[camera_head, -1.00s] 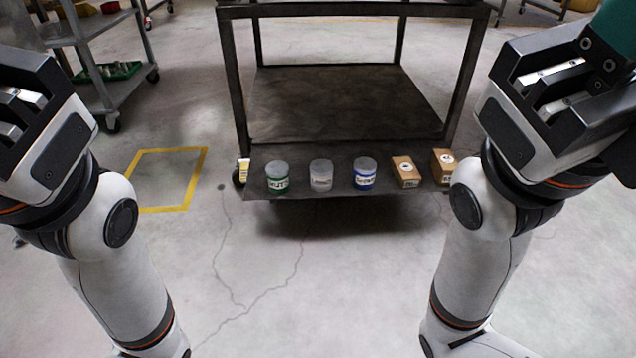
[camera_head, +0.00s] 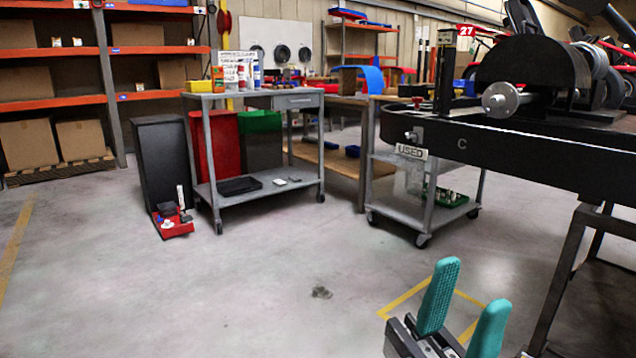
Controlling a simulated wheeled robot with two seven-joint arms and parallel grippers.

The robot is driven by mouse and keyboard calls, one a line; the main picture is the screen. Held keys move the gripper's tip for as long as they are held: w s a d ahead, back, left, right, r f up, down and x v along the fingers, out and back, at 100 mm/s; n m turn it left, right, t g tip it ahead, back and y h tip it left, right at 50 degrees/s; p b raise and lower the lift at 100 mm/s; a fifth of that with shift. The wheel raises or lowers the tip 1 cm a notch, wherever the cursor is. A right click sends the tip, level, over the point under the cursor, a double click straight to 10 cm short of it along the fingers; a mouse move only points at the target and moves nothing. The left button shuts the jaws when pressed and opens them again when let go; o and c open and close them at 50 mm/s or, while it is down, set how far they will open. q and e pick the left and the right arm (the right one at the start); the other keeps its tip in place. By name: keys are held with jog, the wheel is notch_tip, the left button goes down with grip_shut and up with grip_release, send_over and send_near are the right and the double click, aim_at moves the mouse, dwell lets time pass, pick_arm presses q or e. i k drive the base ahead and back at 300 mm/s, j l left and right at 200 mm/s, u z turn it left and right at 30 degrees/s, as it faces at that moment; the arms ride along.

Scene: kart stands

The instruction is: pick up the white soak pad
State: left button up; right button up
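I cannot pick out the white soak pad with certainty. Small pale flat pieces (camera_head: 280,182) lie on the lower shelf of the grey cart (camera_head: 225,196), beside a dark tray. A small white thing also sits in the red tray (camera_head: 178,230) on the floor, too small to identify.
A dark stain (camera_head: 321,292) marks the open floor ahead. A black bin (camera_head: 160,160) stands left of the grey cart. A cart labelled USED (camera_head: 425,210) stands right of centre. A black stand (camera_head: 520,150) fills the right side. Orange shelving (camera_head: 50,105) is at the back left.

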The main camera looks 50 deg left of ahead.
aim_at(280, 182)
jog(key=u, duration=1.9)
